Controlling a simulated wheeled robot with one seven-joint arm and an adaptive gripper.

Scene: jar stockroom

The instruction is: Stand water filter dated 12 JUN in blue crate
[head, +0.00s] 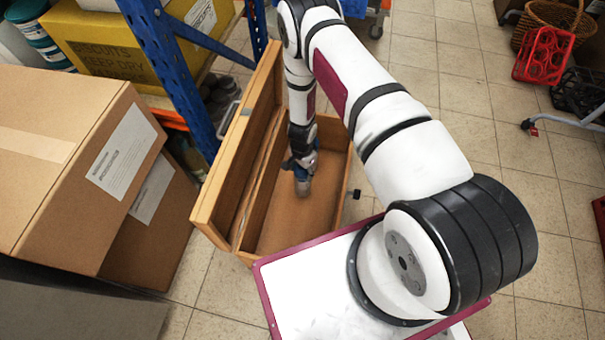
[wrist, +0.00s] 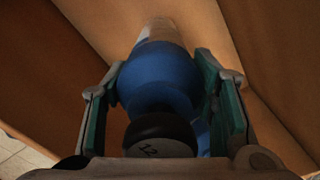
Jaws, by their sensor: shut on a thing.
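My gripper (head: 303,160) reaches down inside an open wooden chest (head: 325,215). In the wrist view my gripper (wrist: 166,100) is shut on a water filter (wrist: 160,75) with a blue body, a pale far end and a dark cap. The cap carries a mark that looks like 12; no month can be read. In the head view the filter (head: 302,187) shows small below the fingers, over the chest floor; I cannot tell whether it touches. A blue thing (head: 354,8), perhaps the blue crate, is cut off at the top edge of the head view.
The chest's raised lid (head: 240,140) stands along its left side. A blue shelf post (head: 170,70) and cardboard boxes (head: 75,150) crowd the left. A red crate (head: 543,55), a black crate (head: 580,92) and a wicker basket (head: 550,20) are at upper right. The tiled floor (head: 490,120) between is clear.

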